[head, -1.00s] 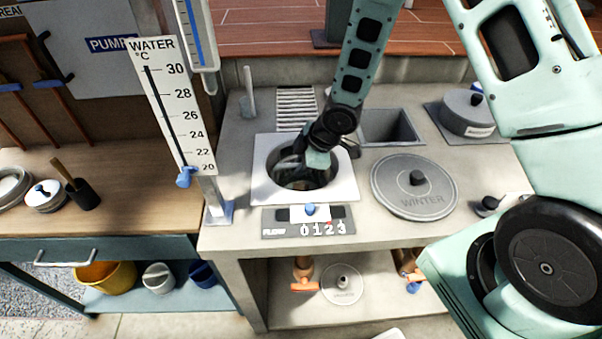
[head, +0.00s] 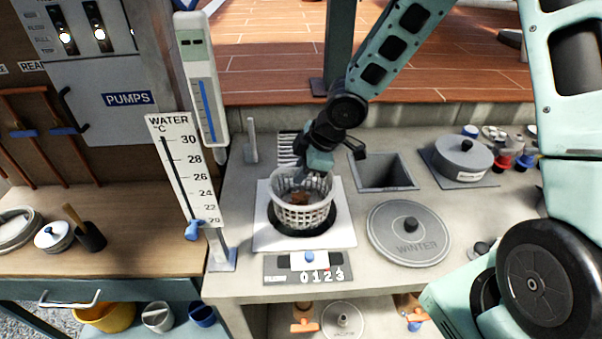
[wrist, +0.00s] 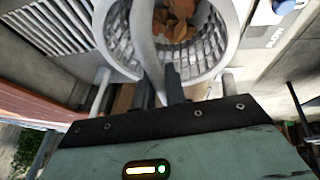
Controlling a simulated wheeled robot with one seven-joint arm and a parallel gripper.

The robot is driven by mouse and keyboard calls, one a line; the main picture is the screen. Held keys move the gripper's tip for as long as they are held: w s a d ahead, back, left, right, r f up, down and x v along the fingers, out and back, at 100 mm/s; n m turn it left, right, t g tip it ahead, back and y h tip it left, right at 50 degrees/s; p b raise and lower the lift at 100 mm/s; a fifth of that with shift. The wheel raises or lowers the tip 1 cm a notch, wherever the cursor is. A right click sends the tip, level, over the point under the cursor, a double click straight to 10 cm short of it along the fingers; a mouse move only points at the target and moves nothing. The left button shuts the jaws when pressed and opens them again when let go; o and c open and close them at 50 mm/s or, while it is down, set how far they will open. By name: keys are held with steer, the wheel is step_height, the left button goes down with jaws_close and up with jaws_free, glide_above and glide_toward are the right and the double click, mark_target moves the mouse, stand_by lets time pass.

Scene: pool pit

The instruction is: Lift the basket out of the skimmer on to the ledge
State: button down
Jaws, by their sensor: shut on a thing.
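The white slatted basket (head: 302,214) hangs above the dark round opening of the skimmer (head: 262,232), which is set in a white square plate. Brown leaves (wrist: 177,25) lie inside the basket. My gripper (head: 308,178) is at the top of the basket. In the wrist view my gripper (wrist: 160,92) is shut on the basket's white handle, which arches across the basket mouth. The basket looks nearly upright, and its lower part overlaps the opening in the head view. Whether its bottom has cleared the rim is hard to tell.
The grey WINTER lid (head: 409,234) lies on the ledge to the right. A square dark recess (head: 384,172) is behind it, with a grey lidded pot (head: 463,158) farther right. The thermometer board (head: 184,170) stands close on the left. A flow slider (head: 309,266) is in front.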

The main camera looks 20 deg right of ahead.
steer(key=shift+r, duration=0.1)
steer(key=shift+r+p, duration=1.05)
steer(key=shift+p, duration=0.2)
